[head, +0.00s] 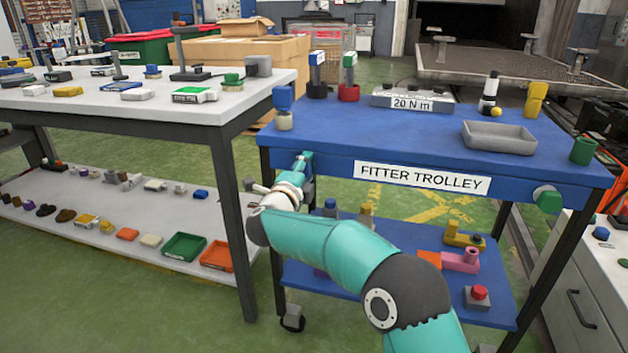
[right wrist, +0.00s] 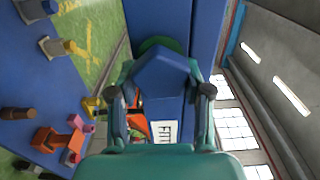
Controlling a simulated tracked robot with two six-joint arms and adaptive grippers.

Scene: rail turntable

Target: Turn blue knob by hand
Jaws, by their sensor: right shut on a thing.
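The blue knob (right wrist: 160,76) is a faceted knob that shows large in the right wrist view, between the two fingers of my right gripper (right wrist: 161,92). The fingers sit on either side of it and are shut on it. In the head view my right gripper (head: 303,162) is at the left end of the front edge of the blue fitter trolley (head: 330,143), and it hides the knob there. My left gripper is not in view.
A green knob (head: 548,199) sticks out at the right end of the trolley front, beyond the "FITTER TROLLEY" label (head: 422,177). A white workbench (head: 228,102) stands close on the left. The lower trolley shelf (head: 345,285) holds several small fittings.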

